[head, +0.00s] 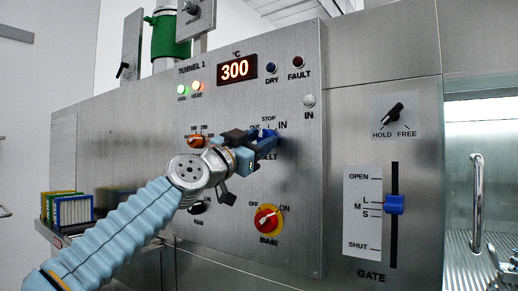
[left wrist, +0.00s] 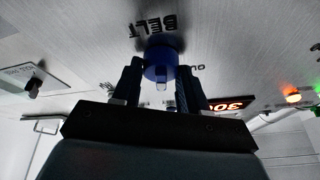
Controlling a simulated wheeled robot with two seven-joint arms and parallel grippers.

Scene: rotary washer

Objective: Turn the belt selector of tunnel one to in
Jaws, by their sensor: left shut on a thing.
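The belt selector (head: 268,134) is a blue knob on the steel panel, with OUT, STOP and IN marked around it and BELT below. My left gripper (head: 258,141) reaches it from the lower left and is shut on it. In the left wrist view the blue knob (left wrist: 161,62) sits between the two dark fingers of the left gripper (left wrist: 160,80). The fingers partly cover the knob in the head view, so which mark it points to is hard to tell. A small grey part, perhaps my right gripper (head: 503,268), shows at the lower right edge.
An orange knob (head: 196,141) and a black fan knob (head: 198,207) lie left of the belt knob. A red and yellow main switch (head: 268,218) is below. A gate slider (head: 395,204) and a hold/free knob (head: 394,114) are to the right. A rack (head: 72,209) stands far left.

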